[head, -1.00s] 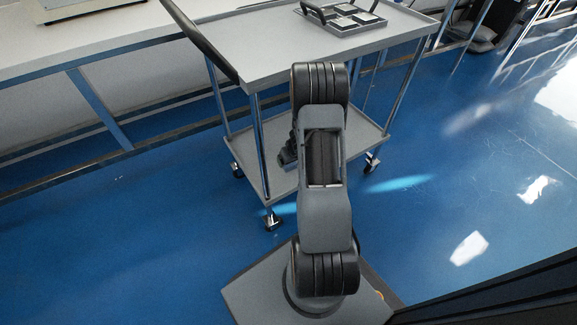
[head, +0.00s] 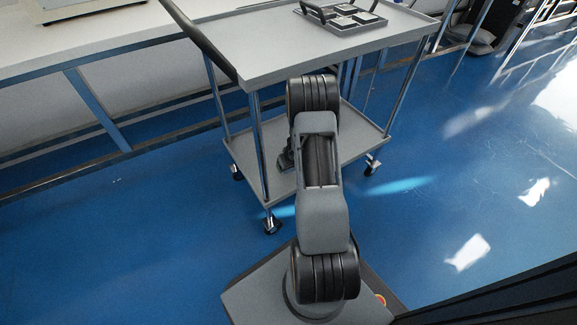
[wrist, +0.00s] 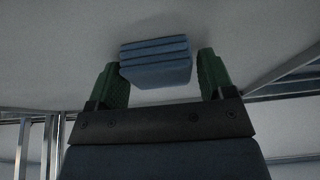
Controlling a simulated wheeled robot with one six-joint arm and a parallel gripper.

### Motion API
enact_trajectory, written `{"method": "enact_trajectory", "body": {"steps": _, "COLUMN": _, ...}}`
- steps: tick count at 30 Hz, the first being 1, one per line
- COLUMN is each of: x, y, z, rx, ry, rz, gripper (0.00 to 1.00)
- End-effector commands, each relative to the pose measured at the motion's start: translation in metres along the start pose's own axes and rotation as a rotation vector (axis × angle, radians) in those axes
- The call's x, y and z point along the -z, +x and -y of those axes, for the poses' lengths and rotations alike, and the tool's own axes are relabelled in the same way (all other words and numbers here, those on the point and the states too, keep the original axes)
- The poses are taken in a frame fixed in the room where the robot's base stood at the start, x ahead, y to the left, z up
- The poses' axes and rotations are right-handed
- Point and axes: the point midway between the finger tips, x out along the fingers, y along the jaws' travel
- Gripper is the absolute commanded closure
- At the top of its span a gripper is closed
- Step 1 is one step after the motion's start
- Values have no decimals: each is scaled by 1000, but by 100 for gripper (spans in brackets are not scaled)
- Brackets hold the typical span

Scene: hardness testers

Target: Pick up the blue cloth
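The blue cloth (wrist: 155,61) shows in the wrist view as a folded, layered block on a pale grey surface. My gripper (wrist: 160,78) is open, with one green finger to the left of the cloth and one to the right. A gap shows between the cloth and the right finger. The left finger is very close to the cloth's edge, and I cannot tell whether they touch.
A grey two-level trolley (head: 300,47) stands ahead, with a dark tray (head: 341,17) on its top and a lower shelf (head: 357,135). A long bench (head: 95,36) runs along the left. Blue floor is clear to the right.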

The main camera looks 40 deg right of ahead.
Motion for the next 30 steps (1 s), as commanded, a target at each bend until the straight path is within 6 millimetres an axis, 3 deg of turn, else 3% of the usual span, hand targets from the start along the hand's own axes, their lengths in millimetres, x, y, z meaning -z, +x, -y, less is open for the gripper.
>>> {"method": "enact_trajectory", "body": {"steps": 10, "x": -2, "y": 1, "z": -1, "rx": -1, "ry": 2, "rz": 3, "gripper": 63}}
{"method": "enact_trajectory", "body": {"steps": 20, "x": 0, "y": -3, "z": -1, "rx": -2, "ry": 1, "rz": 3, "gripper": 64}}
{"method": "enact_trajectory", "body": {"steps": 28, "x": 14, "y": -36, "z": -1, "rx": -1, "ry": -1, "rz": 1, "gripper": 64}}
{"method": "enact_trajectory", "body": {"steps": 30, "x": 16, "y": -48, "z": -12, "rx": -3, "ry": 4, "rz": 0, "gripper": 64}}
